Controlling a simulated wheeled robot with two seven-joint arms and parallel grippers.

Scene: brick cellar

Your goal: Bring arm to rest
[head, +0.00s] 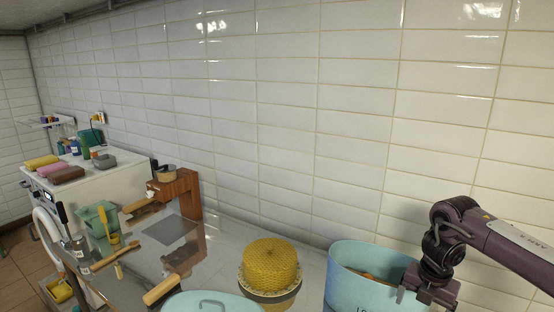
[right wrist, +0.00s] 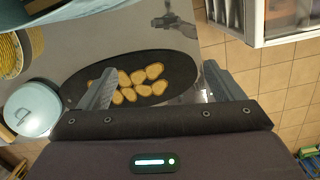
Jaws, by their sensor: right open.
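My right arm comes in from the right in the head view. Its gripper (head: 428,291) is beside the right end of a light blue bin (head: 345,283), partly cut off by the bottom edge. In the right wrist view my right gripper (right wrist: 160,74) is open, with its two fingers wide apart and nothing between them. Beyond the fingers a dark oval tray (right wrist: 180,62) holds several golden-brown pieces. The gripper appears apart from the tray; I cannot tell how high above it. My left gripper does not show in either view.
A yellow woven dome (head: 270,262) sits on a plate on the glossy table. A light blue lidded pot (right wrist: 33,108) stands left of the tray. A wooden stand (head: 182,192) is at the table's back left. A white appliance (head: 85,190) stands further left. Tiled floor (right wrist: 285,75) shows right.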

